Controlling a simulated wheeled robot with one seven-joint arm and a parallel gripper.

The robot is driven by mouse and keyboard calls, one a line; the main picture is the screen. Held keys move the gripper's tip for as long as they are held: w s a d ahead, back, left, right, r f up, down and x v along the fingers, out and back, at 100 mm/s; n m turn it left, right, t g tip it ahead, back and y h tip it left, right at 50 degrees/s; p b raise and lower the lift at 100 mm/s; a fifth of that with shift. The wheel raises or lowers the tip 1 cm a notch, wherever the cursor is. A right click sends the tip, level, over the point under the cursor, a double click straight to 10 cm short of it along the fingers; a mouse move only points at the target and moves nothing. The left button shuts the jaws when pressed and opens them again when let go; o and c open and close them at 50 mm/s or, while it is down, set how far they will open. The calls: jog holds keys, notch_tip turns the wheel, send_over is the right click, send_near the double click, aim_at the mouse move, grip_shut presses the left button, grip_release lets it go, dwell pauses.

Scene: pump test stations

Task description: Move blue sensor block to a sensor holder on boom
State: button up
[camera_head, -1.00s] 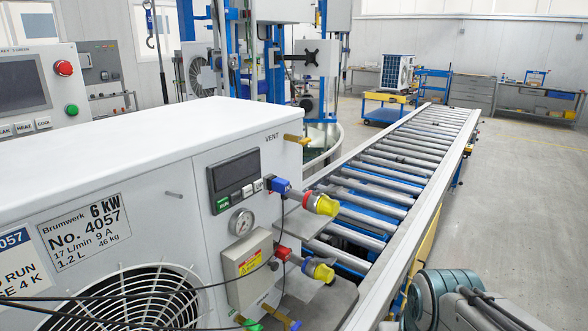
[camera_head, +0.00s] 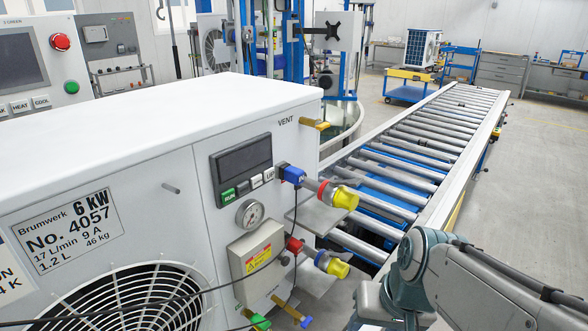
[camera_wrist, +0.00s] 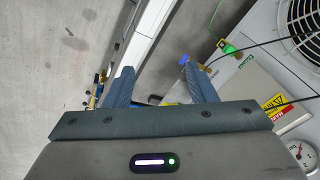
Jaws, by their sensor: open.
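The blue sensor block (camera_head: 292,174) sits on the upper pipe stub at the right end of the white pump unit's front, beside the display, with a black cable hanging from it. It cannot be made out in the wrist view. My gripper (camera_wrist: 156,80) is open and empty in the wrist view, its two fingers apart above the floor and conveyor edge. The unit's front lies to the right of the fingers there. In the head view my arm is at lower right and the gripper is out of sight. I cannot clearly identify a boom or sensor holder.
A red block (camera_head: 294,245) and a green block (camera_head: 259,321) sit on lower fittings. Yellow-ended couplings (camera_head: 345,198) stick out at right. A grey box (camera_head: 256,264) and black cables are close by. The roller conveyor (camera_head: 400,172) runs behind; floor at right is clear.

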jog(key=w+a+r+m+y, duration=0.1)
jog(key=w+a+r+y, duration=0.15)
jog(key=a+y, duration=0.35)
jog(key=m+t+y, duration=0.6)
jog(key=t, duration=0.3)
send_near(301, 180)
jog(key=x, duration=0.3)
jog(key=shift+d+r+p, duration=0.1)
jog(key=shift+d+p, duration=0.05)
jog(key=shift+p, duration=0.2)
jog(key=x, duration=0.7)
jog(key=shift+w+a, duration=0.15)
jog(key=shift+a, duration=0.15)
jog(key=shift+w+a+b, duration=0.35)
jog(key=shift+w+a, duration=0.1)
jog(key=shift+a, duration=0.1)
